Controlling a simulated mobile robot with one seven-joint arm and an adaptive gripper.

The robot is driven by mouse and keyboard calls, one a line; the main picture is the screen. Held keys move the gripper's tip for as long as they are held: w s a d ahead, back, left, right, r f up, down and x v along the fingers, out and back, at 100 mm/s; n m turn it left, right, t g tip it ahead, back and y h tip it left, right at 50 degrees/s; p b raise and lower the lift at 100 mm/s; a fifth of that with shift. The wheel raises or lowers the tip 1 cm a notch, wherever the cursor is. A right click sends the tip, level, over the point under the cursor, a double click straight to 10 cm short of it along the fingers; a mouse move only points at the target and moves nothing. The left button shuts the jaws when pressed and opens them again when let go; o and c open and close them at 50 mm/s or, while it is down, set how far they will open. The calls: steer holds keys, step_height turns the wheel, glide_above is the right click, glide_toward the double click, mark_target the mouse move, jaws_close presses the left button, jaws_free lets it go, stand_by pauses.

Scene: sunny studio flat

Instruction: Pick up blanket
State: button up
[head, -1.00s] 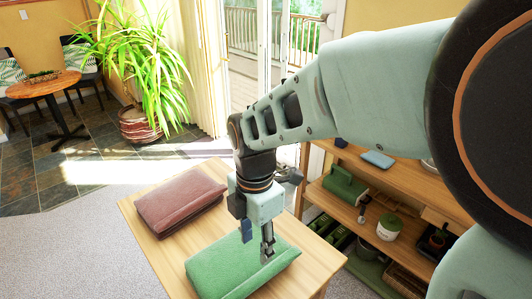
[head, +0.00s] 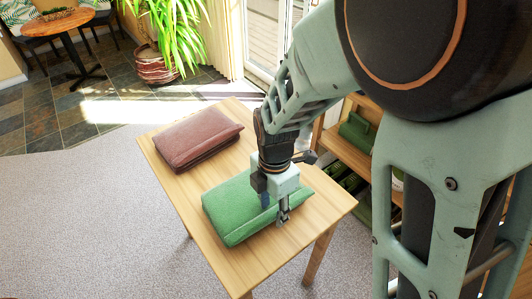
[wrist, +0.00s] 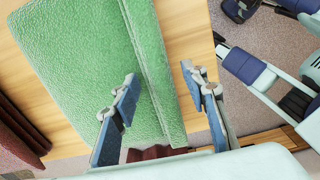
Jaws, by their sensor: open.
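A folded green blanket (head: 232,212) lies on the wooden table, and it fills much of the wrist view (wrist: 95,60). A folded reddish-brown blanket (head: 198,138) lies behind it to the left, with a gap between them. My gripper (head: 275,212) points down at the right part of the green blanket. In the wrist view my open fingers (wrist: 165,88) lie either side of the green blanket's long edge, one over the cloth and one over bare wood. Nothing is held. Whether the fingertips touch the cloth I cannot tell.
The wooden table (head: 250,262) has bare strips around both blankets. A shelf unit (head: 345,150) with green items stands behind it to the right. A potted plant (head: 165,40) and a round table (head: 58,28) stand farther back. Carpet is open at left.

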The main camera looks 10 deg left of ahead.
steer(key=shift+c, duration=0.5)
jaws_close()
steer(key=shift+w+r, duration=0.1)
steer(key=shift+r, duration=0.05)
